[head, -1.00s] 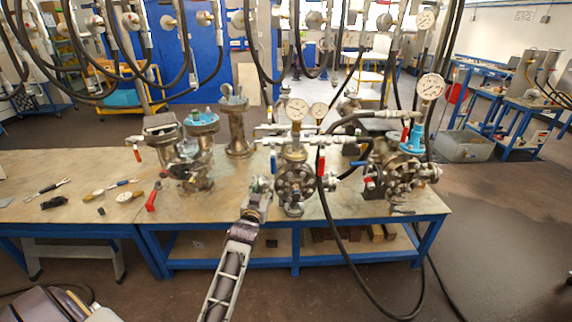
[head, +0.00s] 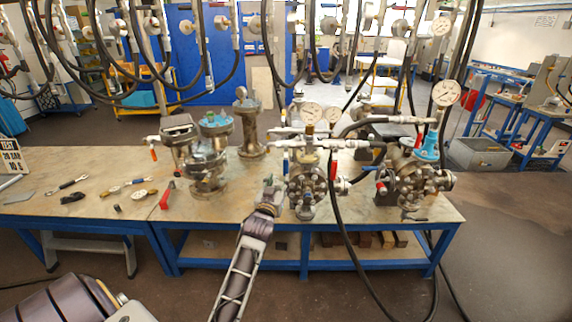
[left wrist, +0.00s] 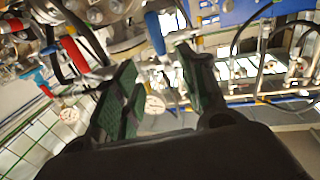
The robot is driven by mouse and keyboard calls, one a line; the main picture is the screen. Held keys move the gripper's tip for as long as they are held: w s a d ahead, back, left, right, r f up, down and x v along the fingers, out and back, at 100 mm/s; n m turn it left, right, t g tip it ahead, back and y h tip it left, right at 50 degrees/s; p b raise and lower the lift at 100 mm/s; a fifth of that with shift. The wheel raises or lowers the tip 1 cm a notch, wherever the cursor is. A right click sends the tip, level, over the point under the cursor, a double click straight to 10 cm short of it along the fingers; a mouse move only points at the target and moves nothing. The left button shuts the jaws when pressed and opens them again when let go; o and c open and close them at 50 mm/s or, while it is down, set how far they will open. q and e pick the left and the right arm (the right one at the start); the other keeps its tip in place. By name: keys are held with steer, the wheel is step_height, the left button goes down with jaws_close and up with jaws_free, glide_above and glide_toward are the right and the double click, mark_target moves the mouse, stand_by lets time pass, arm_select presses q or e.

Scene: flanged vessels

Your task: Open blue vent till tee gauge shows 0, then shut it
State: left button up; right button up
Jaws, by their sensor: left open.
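A small blue lever (head: 286,158) sits on the left side of the middle flanged vessel (head: 307,185); it shows larger in the left wrist view (left wrist: 155,33). A red lever (head: 333,170) hangs on the same pipework. Two dial gauges, one (head: 312,113) in front of the other (head: 332,115), stand above this vessel; their needles are too small to read. My left gripper (head: 270,190) is just left of the vessel, below the blue lever. In the left wrist view its open fingers (left wrist: 162,75) are empty, with the blue lever beyond their tips. My right gripper is out of view.
Another vessel with a large gauge (head: 446,92) stands at the right. A black hose hangs in front of the bench. Tools and a red lever (head: 167,195) lie on the bench (head: 110,210). A test sign (head: 10,158) stands at the far left.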

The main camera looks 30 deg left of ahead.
mark_target(285, 164)
arm_select(q)
steer(key=shift+w, duration=0.1)
steer(key=shift+p+x, duration=0.55)
steer(key=shift+x, duration=4.85)
steer(key=shift+p+x, duration=0.4)
steer(key=shift+x, duration=0.75)
steer(key=shift+w+a+f, duration=0.1)
steer(key=shift+w+a, duration=0.05)
steer(key=shift+w, duration=0.1)
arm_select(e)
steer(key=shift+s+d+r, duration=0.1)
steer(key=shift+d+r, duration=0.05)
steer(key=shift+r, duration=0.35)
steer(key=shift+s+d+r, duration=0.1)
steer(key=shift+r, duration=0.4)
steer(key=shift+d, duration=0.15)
arm_select(q)
jaws_close()
